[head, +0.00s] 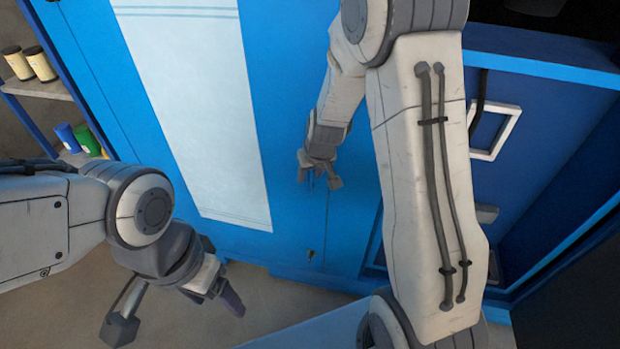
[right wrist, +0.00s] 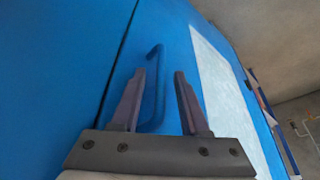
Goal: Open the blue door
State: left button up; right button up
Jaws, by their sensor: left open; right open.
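The blue door (head: 285,100) fills the middle of the head view, with a pale panel down it, and looks shut. Its blue bar handle (right wrist: 160,80) shows in the right wrist view, between my right gripper's fingertips in the picture, nearer the left finger. I cannot tell whether they touch. In the head view my right gripper (head: 318,178) is in front of the door, right of the pale panel, and no handle is clear there. My right gripper (right wrist: 160,100) is open and empty. My left gripper (head: 230,297) is open, low at left, over the floor, away from the door.
A shelf (head: 40,90) with jars stands at the far left. A blue cabinet front with a white square frame (head: 494,132) is at the right, partly behind my right arm. Grey floor (head: 180,320) lies free below the door.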

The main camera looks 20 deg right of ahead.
jog(key=shift+f, duration=0.15)
grip_shut()
dwell(1.4)
